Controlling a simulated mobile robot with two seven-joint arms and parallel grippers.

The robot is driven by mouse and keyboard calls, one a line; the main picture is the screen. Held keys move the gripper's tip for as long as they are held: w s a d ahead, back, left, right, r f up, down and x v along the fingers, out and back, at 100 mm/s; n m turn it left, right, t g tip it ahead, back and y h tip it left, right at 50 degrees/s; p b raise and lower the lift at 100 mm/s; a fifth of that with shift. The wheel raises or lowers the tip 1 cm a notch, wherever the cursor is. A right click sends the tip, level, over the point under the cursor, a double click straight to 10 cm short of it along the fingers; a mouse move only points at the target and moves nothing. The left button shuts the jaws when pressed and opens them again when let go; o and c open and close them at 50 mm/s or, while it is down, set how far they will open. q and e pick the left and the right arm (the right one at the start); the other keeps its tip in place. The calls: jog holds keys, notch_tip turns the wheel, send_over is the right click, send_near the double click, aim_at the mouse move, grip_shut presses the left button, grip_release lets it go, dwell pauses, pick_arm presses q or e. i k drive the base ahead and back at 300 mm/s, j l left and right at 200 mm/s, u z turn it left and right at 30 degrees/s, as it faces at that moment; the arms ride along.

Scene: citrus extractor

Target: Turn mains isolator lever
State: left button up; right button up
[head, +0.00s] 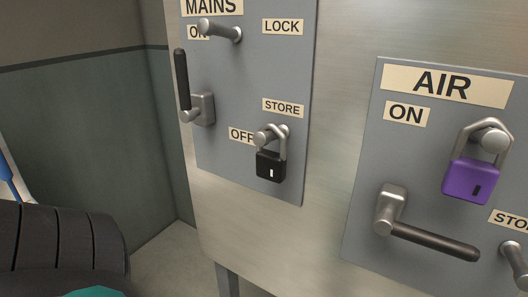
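The mains isolator lever (182,80) has a black grip that stands nearly upright from a grey metal hub (203,108) at the left edge of the MAINS panel (228,82). The grip points up toward the ON label (193,32). The OFF label (239,134) is lower right of the hub. A bare metal peg (220,31) sticks out between the ON label and the LOCK label (282,27). A black padlock (270,166) hangs by its shackle on a peg under the STORE label (283,107). Neither of my grippers is in view.
To the right, the AIR panel (365,190) carries a lever (432,241) pointing right and slightly down, a purple padlock (467,181) hanging on a peg, and a bare peg (513,258). A dark ribbed object (60,240) fills the lower left. Floor (170,252) shows beside the cabinet.

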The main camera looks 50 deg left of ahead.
aim_at(187, 114)
jog(key=u, duration=1.5)
jog(key=k+j, duration=0.35)
jog(key=j, duration=0.2)
